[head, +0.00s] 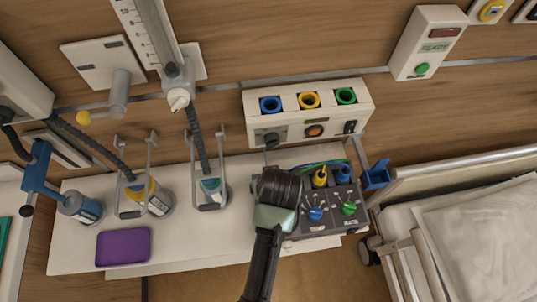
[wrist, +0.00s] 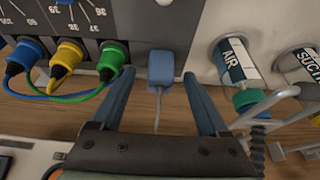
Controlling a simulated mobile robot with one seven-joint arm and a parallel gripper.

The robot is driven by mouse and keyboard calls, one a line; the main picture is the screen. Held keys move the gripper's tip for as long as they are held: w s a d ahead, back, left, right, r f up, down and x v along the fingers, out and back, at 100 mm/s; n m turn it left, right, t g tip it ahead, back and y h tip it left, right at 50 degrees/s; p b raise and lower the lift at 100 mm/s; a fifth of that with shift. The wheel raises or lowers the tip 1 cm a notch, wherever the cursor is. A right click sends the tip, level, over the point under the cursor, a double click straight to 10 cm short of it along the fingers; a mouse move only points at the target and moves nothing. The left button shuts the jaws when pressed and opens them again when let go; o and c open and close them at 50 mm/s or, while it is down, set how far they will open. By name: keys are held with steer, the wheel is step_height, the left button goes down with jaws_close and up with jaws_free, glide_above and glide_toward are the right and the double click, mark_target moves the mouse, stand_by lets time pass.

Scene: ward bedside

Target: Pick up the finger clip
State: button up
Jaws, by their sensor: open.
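The finger clip (wrist: 161,66) is a small blue block with a thin grey cable trailing from it in the wrist view. My gripper (wrist: 158,80) is open, with one blue finger on each side of the clip and a visible gap to each. I cannot tell how far above it the fingers are.
The control box (head: 323,228) with knobs and coloured plugs stands right beside my gripper. An AIR cylinder (wrist: 238,62) and wire holder (wrist: 270,105) are on the other side. A purple tray (head: 123,246) lies at the left. The bed (head: 470,235) is at the right.

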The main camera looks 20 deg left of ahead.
steer(key=shift+x, duration=1.65)
jaws_close()
